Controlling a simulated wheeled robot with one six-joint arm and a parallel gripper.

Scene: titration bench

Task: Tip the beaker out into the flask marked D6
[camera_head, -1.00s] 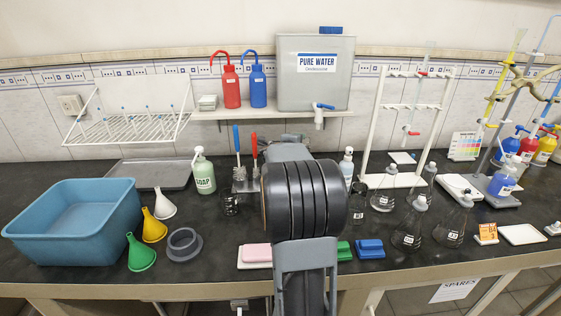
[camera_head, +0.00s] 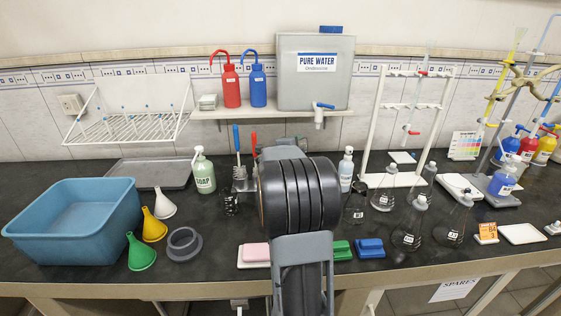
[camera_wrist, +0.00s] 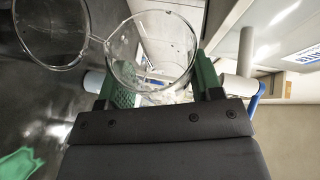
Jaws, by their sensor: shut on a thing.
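My gripper (camera_wrist: 160,88) has green fingers and is shut on a clear glass beaker (camera_wrist: 150,45), whose round rim shows between them in the wrist view. In the head view my arm hides the gripper and the beaker. Several stoppered conical flasks with small white labels stand right of my arm: one at the back (camera_head: 384,196), one in front (camera_head: 409,232), one further right (camera_head: 451,230). The labels are too small to read, so I cannot tell which is D6. Whether the beaker has anything in it is unclear.
Another clear round rim (camera_wrist: 50,32) lies close beside the beaker. A green sponge (camera_head: 341,250) and a blue one (camera_head: 370,248) lie at the front edge. A white rack (camera_head: 377,120) stands behind the flasks. A blue tub (camera_head: 75,240) is at left.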

